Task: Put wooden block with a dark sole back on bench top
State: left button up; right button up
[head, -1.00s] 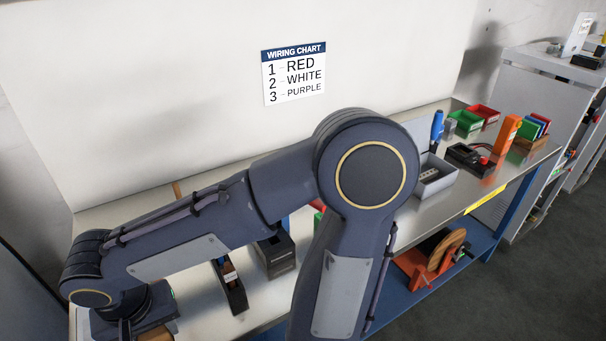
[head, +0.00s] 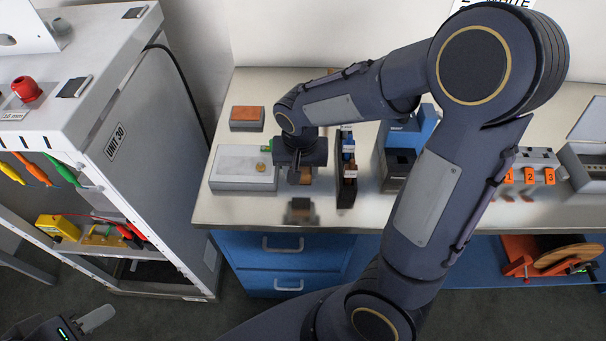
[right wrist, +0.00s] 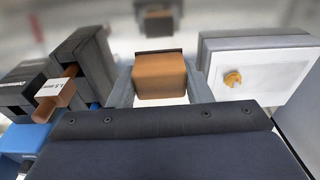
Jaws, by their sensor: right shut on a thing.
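The wooden block (head: 306,176) is brown and hangs below my right gripper (head: 300,178), mostly hidden by it in the head view. In the right wrist view the block (right wrist: 160,78) sits between the two fingers, with a dark strip along its far edge. My right gripper is shut on it, over the front part of the shiny bench top (head: 240,212). A dark and brown patch in front of it looks like its reflection, so the block seems raised off the surface. My left gripper (head: 90,322) is at the bottom left, away from the bench and cut off by the frame.
A white-topped grey box (head: 240,178) with a brass knob stands left of the block. A dark narrow holder (head: 346,190) stands close on its right. A reddish-brown block (head: 247,117) lies behind. A grey cabinet (head: 160,150) stands left of the bench. The bench's front strip is clear.

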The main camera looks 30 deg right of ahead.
jog(key=shift+w+d+f, duration=0.3)
jog(key=shift+w+f, duration=0.05)
jog(key=shift+f, duration=0.2)
jog(key=shift+w+d+f, duration=0.3)
jog(key=shift+f, duration=0.25)
jog(key=shift+w+f, duration=0.1)
jog(key=shift+f, duration=1.45)
jog(key=shift+f, duration=0.15)
jog(key=o, duration=1)
jog(key=shift+c, duration=0.2)
